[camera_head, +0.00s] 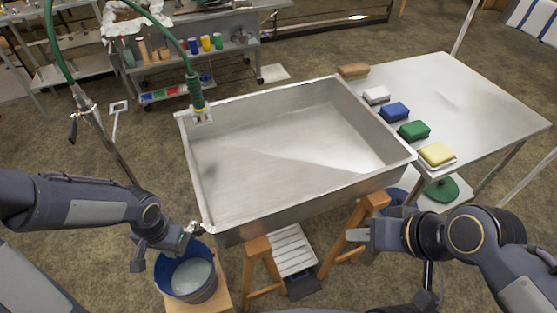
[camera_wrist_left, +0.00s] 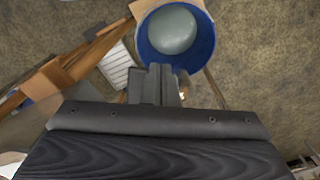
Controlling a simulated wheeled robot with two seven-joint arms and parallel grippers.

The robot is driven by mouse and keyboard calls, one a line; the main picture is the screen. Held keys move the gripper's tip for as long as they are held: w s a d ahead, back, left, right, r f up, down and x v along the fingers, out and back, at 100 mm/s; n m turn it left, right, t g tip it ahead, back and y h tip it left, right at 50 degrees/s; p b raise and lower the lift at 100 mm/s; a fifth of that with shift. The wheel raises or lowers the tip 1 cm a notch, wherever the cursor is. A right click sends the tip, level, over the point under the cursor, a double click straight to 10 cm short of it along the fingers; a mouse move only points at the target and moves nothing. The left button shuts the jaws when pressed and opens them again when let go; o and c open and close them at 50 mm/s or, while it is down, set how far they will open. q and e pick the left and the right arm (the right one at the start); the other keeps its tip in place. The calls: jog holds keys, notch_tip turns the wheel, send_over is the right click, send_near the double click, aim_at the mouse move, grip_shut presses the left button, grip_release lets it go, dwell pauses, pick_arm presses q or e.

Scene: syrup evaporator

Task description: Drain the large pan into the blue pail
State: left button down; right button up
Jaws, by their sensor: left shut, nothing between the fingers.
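The large pan (camera_head: 290,150) is a wide, shallow metal pan on a wooden stand. A lighter and a darker area show on its floor; I cannot tell if liquid lies there. A small metal fitting (camera_head: 194,228) shows at its near left corner. The blue pail (camera_head: 167,284) stands below that corner, with a pale grey surface inside; it also shows in the left wrist view (camera_wrist_left: 147,44). My left gripper (camera_head: 181,240) is shut and empty, beside the fitting and above the pail; contact is unclear. My right gripper (camera_head: 352,236) is in front of the pan's near right side, its finger gap unclear.
A green hose (camera_head: 172,40) ends in a nozzle at the pan's far left corner. A metal table (camera_head: 460,95) on the right holds several coloured sponges along its edge. A wooden stand leg (camera_head: 262,262) is right of the pail. A shelf cart (camera_head: 215,55) stands behind.

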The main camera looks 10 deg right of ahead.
aim_at(183, 254)
pick_arm(q)
jog(key=shift+d, duration=0.15)
jog(key=shift+s+d+f+b, duration=0.1)
jog(key=shift+s+d+b, duration=0.25)
jog(key=shift+d+b, duration=0.2)
jog(key=shift+s+d, duration=0.15)
jog(key=shift+d, duration=0.15)
jog(key=shift+s+d+b, duration=0.15)
jog(key=shift+d+b, duration=0.25)
jog(key=shift+d, duration=0.3)
jog(key=shift+s+d, duration=0.1)
jog(key=shift+d, duration=0.25)
